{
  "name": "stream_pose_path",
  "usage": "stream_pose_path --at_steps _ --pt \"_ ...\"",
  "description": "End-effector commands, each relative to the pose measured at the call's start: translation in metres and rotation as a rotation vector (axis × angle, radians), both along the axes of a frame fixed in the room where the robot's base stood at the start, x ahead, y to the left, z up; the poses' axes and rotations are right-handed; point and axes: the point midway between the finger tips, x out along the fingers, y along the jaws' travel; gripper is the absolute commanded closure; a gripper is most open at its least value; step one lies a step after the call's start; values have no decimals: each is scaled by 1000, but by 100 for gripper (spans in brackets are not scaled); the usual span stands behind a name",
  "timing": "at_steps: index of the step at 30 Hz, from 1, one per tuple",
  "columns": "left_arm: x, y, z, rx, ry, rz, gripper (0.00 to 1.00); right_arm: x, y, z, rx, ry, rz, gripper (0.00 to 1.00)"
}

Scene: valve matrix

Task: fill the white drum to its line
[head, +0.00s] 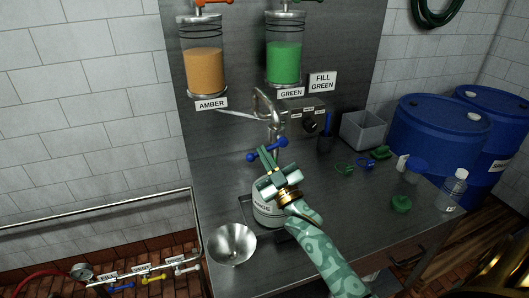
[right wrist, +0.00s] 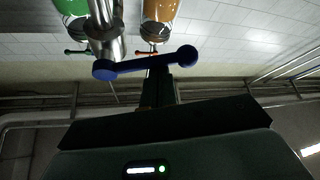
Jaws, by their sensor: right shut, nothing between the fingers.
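The white drum (head: 265,214) stands on the steel bench under the spout, partly hidden behind my right gripper and arm. Its label shows only in part, and its fill line and liquid level cannot be seen. My right gripper (head: 267,155) is shut and empty, close to the blue valve lever (head: 281,143) on the spout pipe (head: 273,125). In the right wrist view the blue lever (right wrist: 146,63) lies across the fingertips; contact cannot be told. The green tank (head: 285,62) and amber tank (head: 204,70) hang above. A sign (head: 322,82) reads FILL GREEN. My left gripper is not in view.
A panel with a black knob (head: 311,125) is right of the spout. A steel bowl (head: 233,244) sits at the bench's front left. Labelled valves (head: 153,279) line the lower left.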

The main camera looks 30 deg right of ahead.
Motion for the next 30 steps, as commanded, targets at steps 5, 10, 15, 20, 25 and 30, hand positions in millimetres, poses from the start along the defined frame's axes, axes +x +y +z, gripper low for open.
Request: stream_pose_path --at_steps 5,10,15,20,25,30 --pt "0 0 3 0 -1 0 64 -1 -4 -9 -150 39 0 100" --pt "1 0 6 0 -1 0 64 -2 -7 -16 -269 68 0 100" --pt "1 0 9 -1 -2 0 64 -2 -10 -21 -355 88 -1 100" --pt "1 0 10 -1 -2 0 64 -3 -11 -23 -406 100 -1 100" --pt "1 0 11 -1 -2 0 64 -3 -12 -25 -431 107 -1 100" --pt "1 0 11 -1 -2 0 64 -3 -13 -26 -436 108 -2 100"
